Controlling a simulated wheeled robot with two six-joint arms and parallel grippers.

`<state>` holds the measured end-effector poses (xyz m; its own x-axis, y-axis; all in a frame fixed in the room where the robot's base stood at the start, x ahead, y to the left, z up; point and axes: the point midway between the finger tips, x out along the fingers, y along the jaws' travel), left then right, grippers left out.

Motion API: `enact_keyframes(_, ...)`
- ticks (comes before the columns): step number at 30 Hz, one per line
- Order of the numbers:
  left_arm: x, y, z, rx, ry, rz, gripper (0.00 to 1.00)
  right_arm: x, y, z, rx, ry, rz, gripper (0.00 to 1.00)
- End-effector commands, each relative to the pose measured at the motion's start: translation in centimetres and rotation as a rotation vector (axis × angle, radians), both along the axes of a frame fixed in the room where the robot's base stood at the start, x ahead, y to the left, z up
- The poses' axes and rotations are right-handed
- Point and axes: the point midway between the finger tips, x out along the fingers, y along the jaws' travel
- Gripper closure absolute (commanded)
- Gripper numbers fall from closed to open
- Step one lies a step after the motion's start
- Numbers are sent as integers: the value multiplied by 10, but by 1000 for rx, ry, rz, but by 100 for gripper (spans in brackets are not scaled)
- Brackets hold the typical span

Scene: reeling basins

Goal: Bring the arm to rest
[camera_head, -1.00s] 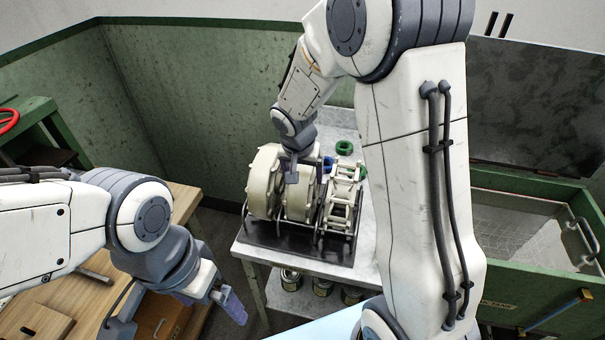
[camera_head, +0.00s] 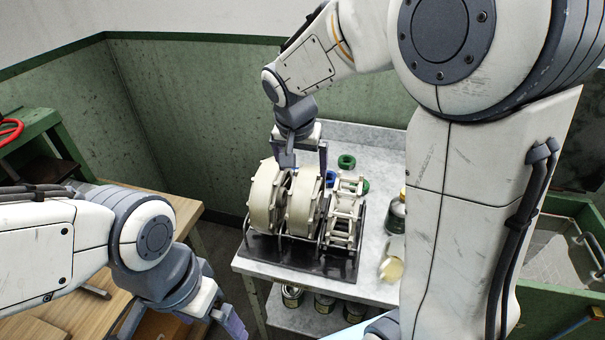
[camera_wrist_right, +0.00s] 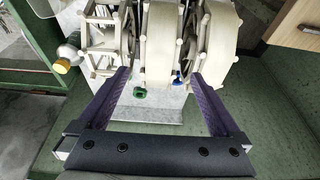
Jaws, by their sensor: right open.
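My right gripper (camera_head: 304,164) is open above and behind the cream reels on the marble-topped table. In the right wrist view its two purple fingers (camera_wrist_right: 160,77) are spread apart with nothing held between them. The wide cream reel (camera_head: 262,200), a second cream reel (camera_head: 304,205) and a slim open-frame reel (camera_head: 343,215) stand upright in a black rack (camera_head: 290,257). The reels also show beyond the fingertips in the right wrist view (camera_wrist_right: 225,35). My left gripper (camera_head: 185,322) is low at the left, by the wooden bench, with its fingers apart and empty; its lower part is cut off.
Green rings (camera_head: 346,161) and a blue ring (camera_head: 330,178) lie behind the reels. A jar (camera_head: 396,218) stands right of the rack, partly hidden by my right arm. Several tins (camera_head: 324,303) sit on the lower shelf. A green basin (camera_head: 565,260) is at the right.

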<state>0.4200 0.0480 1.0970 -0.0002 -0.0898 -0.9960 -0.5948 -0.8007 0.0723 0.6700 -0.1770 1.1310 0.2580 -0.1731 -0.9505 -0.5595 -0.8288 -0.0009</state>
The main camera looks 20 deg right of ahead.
Motion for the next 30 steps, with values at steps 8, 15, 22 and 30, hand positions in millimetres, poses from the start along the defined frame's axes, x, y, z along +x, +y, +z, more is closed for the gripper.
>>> enact_keyframes(8,0,0,0,0,0,0,0,-1,0,3,0,0,0,0)
enact_keyframes(15,0,0,1,0,0,0,0,1,-1,-4,-1,3,-1,0)
enact_keyframes(22,0,0,5,0,0,0,0,9,-8,-39,-2,7,-2,0)
enact_keyframes(30,0,0,9,0,0,0,0,23,-17,-91,-1,8,-3,0)
